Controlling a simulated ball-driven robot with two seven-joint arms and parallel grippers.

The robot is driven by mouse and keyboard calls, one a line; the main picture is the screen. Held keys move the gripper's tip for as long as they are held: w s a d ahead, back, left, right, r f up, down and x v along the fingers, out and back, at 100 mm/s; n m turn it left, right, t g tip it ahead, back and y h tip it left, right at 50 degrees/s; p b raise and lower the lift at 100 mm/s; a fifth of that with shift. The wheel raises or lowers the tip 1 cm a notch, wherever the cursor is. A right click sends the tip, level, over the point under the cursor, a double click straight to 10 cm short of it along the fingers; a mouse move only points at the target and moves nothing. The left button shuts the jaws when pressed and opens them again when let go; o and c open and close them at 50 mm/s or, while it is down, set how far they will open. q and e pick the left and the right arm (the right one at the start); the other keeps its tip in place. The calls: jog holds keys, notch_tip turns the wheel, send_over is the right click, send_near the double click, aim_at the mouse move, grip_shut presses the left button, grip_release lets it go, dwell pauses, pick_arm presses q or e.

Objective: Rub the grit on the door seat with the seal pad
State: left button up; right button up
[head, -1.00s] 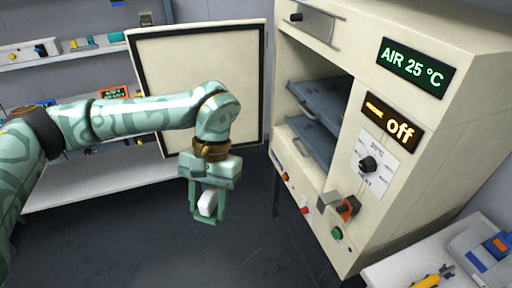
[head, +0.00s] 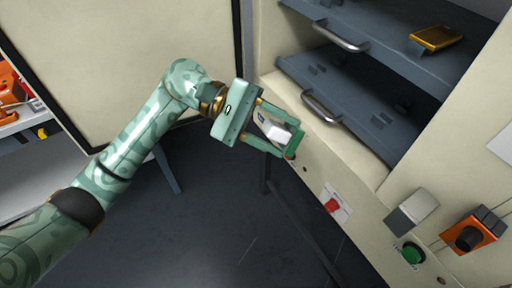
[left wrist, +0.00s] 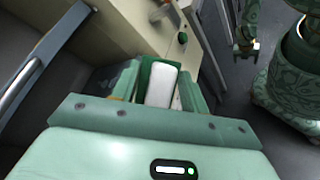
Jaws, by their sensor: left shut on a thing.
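My left gripper (head: 281,134) is shut on the seal pad (head: 277,132), a white block between its green fingers. The pad also shows between the fingers in the left wrist view (left wrist: 161,86). The gripper is at the lower left corner of the oven opening, close to the cream door seat (head: 325,138); I cannot tell whether the pad touches it. No grit can be made out on the seat; the gripper covers part of that corner. A green arm end, seemingly my right gripper (left wrist: 246,45), shows at the upper right of the left wrist view, its jaws unclear.
The oven door (head: 120,60) stands open at the left. Two grey shelves with handles (head: 335,112) fill the opening; a gold pouch cell (head: 436,38) lies on the upper one. An orange-mounted knob (head: 470,236) and green button (head: 408,252) jut out at lower right. Dark floor lies below.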

pick_arm(q)
jog(key=w+a+f+n+t+h+b, duration=0.2)
jog(key=w+f+n+t+h+b, duration=0.1)
jog(key=w+f+t+b, duration=0.4)
jog(key=w+a+f+n+t+h+b, duration=0.25)
jog(key=w+f+t, duration=0.2)
jog(key=f, duration=0.45)
jog(key=w+d, duration=0.4)
jog(key=shift+d+r+b, duration=0.2)
jog(key=shift+d+b, duration=0.05)
jog(key=shift+b, duration=0.05)
pick_arm(e)
jog(key=shift+n+h, duration=0.7)
jog(key=shift+w+d+f, duration=0.3)
jog(key=shift+w+f, duration=0.35)
jog(key=shift+w, duration=0.05)
jog(key=shift+w+d+f, duration=0.25)
jog(key=shift+w+f, duration=0.4)
jog(key=shift+w+d+f, duration=0.3)
jog(key=shift+w+f, duration=0.35)
jog(key=shift+w, duration=0.05)
pick_arm(q)
jog(key=shift+w+d+b, duration=0.55)
jog(key=shift+d, duration=0.15)
pick_arm(e)
jog(key=shift+s+f+g, duration=0.25)
jog(key=shift+f+g, duration=0.05)
jog(key=shift+f, duration=0.25)
